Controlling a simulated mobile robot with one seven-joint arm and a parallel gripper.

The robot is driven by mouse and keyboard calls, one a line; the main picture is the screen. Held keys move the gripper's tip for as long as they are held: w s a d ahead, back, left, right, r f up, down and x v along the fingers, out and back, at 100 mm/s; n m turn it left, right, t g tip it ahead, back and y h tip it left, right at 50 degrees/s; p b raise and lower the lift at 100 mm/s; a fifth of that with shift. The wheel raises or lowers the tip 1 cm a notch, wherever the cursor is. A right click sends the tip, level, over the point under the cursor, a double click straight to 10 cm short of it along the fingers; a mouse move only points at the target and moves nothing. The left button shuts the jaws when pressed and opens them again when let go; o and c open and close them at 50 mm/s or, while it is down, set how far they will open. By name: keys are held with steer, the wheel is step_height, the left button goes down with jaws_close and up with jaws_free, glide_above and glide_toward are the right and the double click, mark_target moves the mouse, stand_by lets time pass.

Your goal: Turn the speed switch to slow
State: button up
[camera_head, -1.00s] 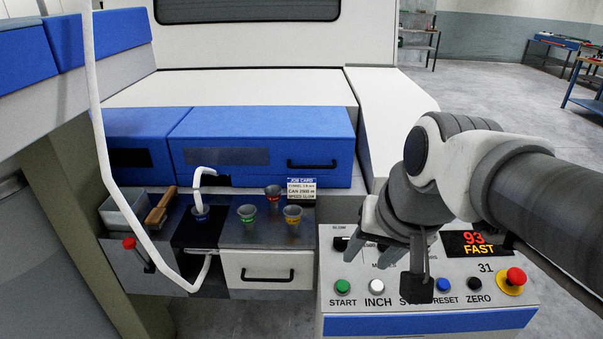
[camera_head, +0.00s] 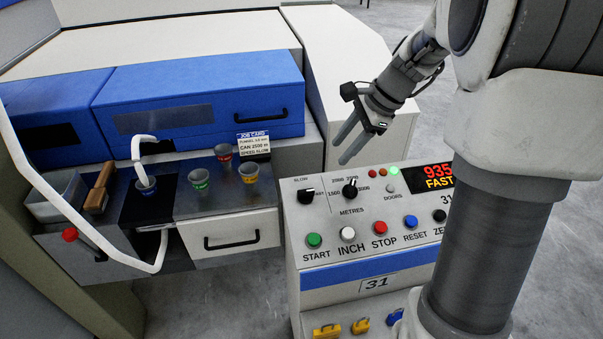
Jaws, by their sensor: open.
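The speed switch (camera_head: 306,195) is a black knob at the left of the grey control panel (camera_head: 325,228), with a SLOW label above its left side. Its pointer is too small to read surely. The red display (camera_head: 437,177) beside it reads FAST. My gripper (camera_head: 341,150) is open and empty. Its two grey fingers point down and left, above the panel's back edge, up and right of the switch and apart from it. The job card (camera_head: 254,145) on the bench carries a SPEED SLOW line.
The METRES dial (camera_head: 350,189) sits right of the switch. Below are the START (camera_head: 314,240), INCH (camera_head: 347,233), STOP (camera_head: 381,227) and RESET (camera_head: 410,222) buttons. Several cups and a white curved tube (camera_head: 140,160) stand on the left bench. A blue drawer unit (camera_head: 200,105) is behind.

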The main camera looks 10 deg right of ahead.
mark_target(307, 191)
steer(key=b+x, duration=0.2)
steer(key=x, duration=1.5)
jaws_close()
